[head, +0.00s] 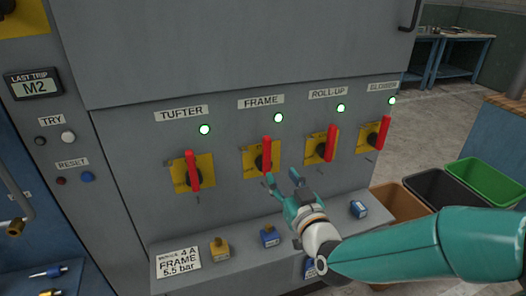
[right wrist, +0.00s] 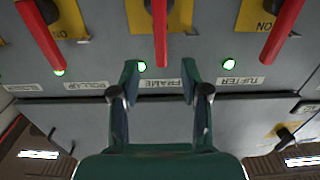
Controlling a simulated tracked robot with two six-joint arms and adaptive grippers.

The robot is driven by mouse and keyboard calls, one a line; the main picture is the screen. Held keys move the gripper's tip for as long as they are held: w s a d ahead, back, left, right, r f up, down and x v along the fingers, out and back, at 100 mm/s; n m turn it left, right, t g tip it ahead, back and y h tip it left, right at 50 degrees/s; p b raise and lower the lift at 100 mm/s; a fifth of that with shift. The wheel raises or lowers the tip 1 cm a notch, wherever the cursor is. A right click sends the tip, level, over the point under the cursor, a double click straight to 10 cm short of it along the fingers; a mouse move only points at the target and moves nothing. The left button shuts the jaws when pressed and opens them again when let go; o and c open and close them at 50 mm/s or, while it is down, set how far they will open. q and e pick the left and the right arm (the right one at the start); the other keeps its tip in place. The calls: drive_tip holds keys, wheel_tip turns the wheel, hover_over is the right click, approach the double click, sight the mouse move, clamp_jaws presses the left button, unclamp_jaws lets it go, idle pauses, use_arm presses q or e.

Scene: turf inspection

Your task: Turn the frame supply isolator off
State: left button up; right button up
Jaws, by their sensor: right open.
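The frame isolator's red handle (head: 266,155) stands upright on a yellow plate (head: 249,168), under the "FRAME" label (head: 261,102). A green lamp (head: 278,118) is lit above it. My right gripper (head: 282,181) is open and empty, just below and slightly right of this handle. In the right wrist view, which is upside down, the handle (right wrist: 160,35) lies ahead of the open fingers (right wrist: 160,78), about in line with the gap between them. The fingers appear apart from the handle. My left gripper is not in view.
Similar red handles stand upright under "TUFTER" (head: 193,170), "ROLL-UP" (head: 332,144) and another label at right (head: 384,133), each with a lit green lamp. A ledge below holds padlocks (head: 269,236) and a "FRAME 5.5 bar" card (head: 178,262). Bins (head: 484,179) stand at right.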

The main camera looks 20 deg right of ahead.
sight(267, 158)
drive_tip(key=w+p, duration=0.1)
drive_tip(key=w, duration=0.4)
drive_tip(key=w+p, duration=0.1)
drive_tip(key=w, duration=0.5)
drive_tip(key=shift+w+a+f, duration=0.1)
drive_tip(key=shift+w+a, duration=0.1)
drive_tip(key=shift+w, duration=0.05)
drive_tip(key=shift+c, duration=0.4)
clamp_jaws()
drive_tip(key=shift+a, duration=0.3)
drive_tip(key=shift+d, duration=0.15)
